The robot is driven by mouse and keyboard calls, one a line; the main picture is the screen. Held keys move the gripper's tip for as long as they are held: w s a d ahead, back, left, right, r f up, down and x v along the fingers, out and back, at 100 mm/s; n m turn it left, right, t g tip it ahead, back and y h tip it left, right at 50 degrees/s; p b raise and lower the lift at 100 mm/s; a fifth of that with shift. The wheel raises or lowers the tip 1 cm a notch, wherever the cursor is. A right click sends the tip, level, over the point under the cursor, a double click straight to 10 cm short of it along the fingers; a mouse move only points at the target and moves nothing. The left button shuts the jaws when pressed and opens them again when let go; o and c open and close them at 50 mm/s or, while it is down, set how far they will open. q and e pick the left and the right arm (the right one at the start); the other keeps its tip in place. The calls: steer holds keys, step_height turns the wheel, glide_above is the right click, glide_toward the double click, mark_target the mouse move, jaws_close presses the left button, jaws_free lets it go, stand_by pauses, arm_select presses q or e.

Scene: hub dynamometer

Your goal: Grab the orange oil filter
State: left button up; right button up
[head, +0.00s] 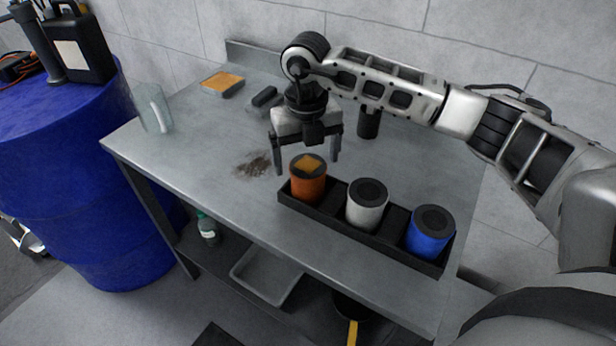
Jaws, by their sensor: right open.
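The orange oil filter (308,184) stands upright in the left end of a black tray (334,223) near the front edge of the metal bench. Its top is dark with an orange patch. My right gripper (305,165) points down with its fingers spread. It is open and empty, above and a little behind the orange filter in the picture. I cannot tell whether either finger touches the filter. My left gripper is not in view.
A white filter (366,206) and a blue filter (430,232) share the tray. A dark cylinder (368,123) stands behind my gripper. A blue drum (85,180) stands left.

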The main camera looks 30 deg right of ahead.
mark_target(308, 164)
step_height(308, 164, down, 4)
steer(key=shift+s+d+f+p, duration=0.15)
steer(key=shift+f+p, duration=0.1)
steer(key=shift+p, duration=0.15)
steer(key=shift+c, duration=0.3)
steer(key=c, duration=1.2)
steer(key=shift+r, duration=0.1)
